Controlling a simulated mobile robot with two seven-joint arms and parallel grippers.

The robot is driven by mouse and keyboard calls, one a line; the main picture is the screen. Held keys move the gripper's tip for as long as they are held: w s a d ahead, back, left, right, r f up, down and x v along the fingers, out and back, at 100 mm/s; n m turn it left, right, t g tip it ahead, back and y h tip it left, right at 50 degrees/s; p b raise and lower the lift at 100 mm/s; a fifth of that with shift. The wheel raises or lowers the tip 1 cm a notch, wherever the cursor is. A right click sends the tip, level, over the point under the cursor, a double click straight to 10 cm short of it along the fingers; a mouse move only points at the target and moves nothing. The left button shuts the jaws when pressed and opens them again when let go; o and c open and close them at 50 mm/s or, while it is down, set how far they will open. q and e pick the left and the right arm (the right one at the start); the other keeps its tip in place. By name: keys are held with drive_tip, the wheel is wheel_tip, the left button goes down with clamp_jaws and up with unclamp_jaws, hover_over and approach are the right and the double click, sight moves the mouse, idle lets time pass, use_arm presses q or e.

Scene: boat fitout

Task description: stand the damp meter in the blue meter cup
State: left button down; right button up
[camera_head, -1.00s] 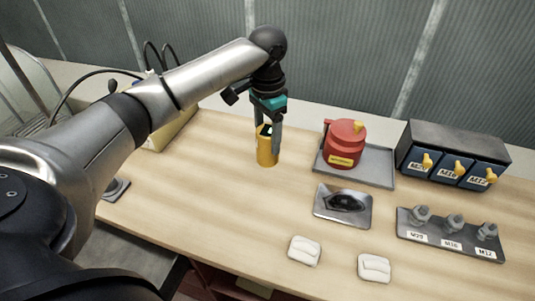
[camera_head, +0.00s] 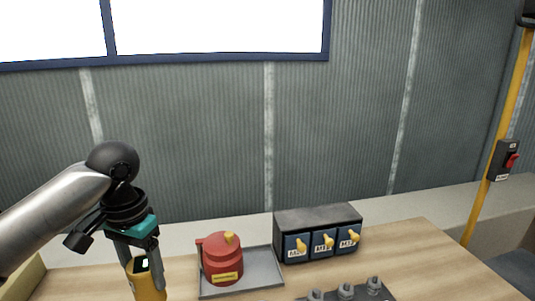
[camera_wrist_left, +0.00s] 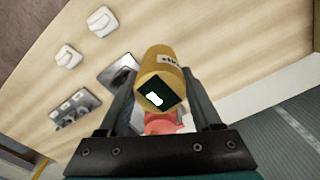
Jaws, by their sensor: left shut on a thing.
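The damp meter (camera_head: 147,284) appears as a yellow cylinder with a dark face and a small lit display at its top. It is at the lower left of the head view, cut off by the bottom edge. My left gripper (camera_head: 141,266) is shut on it from above, one finger on each side. The left wrist view also shows the meter (camera_wrist_left: 162,62) between the fingers, with a label on its side. I cannot tell whether its base touches the bench. The blue meter cup is not in view. My right gripper is not in view.
A red container (camera_head: 222,262) stands on a grey tray (camera_head: 262,268) right of the meter. Beyond is a dark box with blue, yellow-handled fronts (camera_head: 318,218). A rack of grey fittings (camera_head: 345,292) is at the bottom. A yellow pole (camera_head: 487,170) with a switch stands at right.

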use_arm(q)
drive_tip(key=s+d+f+n+b, duration=0.3)
drive_tip(key=s+d+f, duration=0.2)
drive_tip(key=s+d, duration=0.2)
drive_tip(key=shift+s+d+f+b, duration=0.15)
drive_tip(key=shift+s+f+b, duration=0.2)
drive_tip(key=shift+s, duration=0.6)
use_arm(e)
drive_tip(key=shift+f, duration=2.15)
use_arm(q)
drive_tip(key=shift+f, duration=0.1)
